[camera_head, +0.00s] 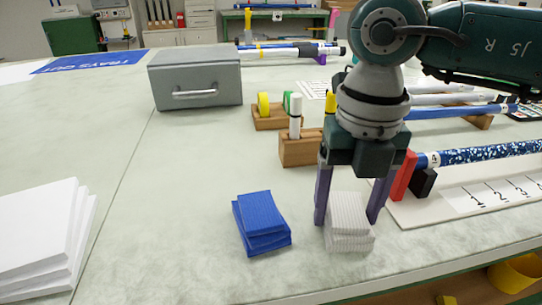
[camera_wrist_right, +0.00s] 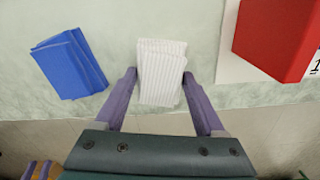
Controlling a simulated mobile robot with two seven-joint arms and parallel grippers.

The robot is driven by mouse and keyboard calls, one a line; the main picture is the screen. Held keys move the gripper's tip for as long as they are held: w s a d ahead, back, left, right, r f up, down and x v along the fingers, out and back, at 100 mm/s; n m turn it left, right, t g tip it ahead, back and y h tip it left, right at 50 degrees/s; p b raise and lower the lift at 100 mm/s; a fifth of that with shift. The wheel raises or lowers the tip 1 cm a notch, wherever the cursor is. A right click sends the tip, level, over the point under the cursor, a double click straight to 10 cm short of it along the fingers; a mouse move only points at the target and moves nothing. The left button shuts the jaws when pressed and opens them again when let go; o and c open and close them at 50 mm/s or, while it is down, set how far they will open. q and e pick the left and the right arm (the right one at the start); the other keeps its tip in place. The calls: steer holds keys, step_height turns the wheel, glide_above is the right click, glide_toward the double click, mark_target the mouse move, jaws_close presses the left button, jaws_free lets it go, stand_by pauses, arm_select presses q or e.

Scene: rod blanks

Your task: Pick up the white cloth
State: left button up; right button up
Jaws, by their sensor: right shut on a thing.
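The white cloth (camera_head: 347,213) is folded, with faint ribbed stripes, and lies in a small stack near the table's front edge. It also shows in the right wrist view (camera_wrist_right: 161,72), between the fingertips. My right gripper (camera_head: 348,221) comes down from above with one purple finger on each side of the white cloth, shut on it. The cloth still appears to be at the level of the stack; I cannot tell any gap below it. My left gripper is not in view.
A stack of blue cloths (camera_head: 262,222) lies just left of the white one. A red block (camera_head: 404,176) and a white ruled board (camera_head: 470,197) are close on the right. Wooden holders (camera_head: 298,150) and a grey metal box (camera_head: 196,78) stand behind. White sheets (camera_head: 40,235) lie at left.

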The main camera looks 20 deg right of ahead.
mark_target(348, 208)
steer(key=shift+r, duration=0.15)
steer(key=shift+r, duration=0.25)
step_height(348, 208, up, 19)
steer(key=p, duration=0.3)
steer(key=shift+r, duration=0.15)
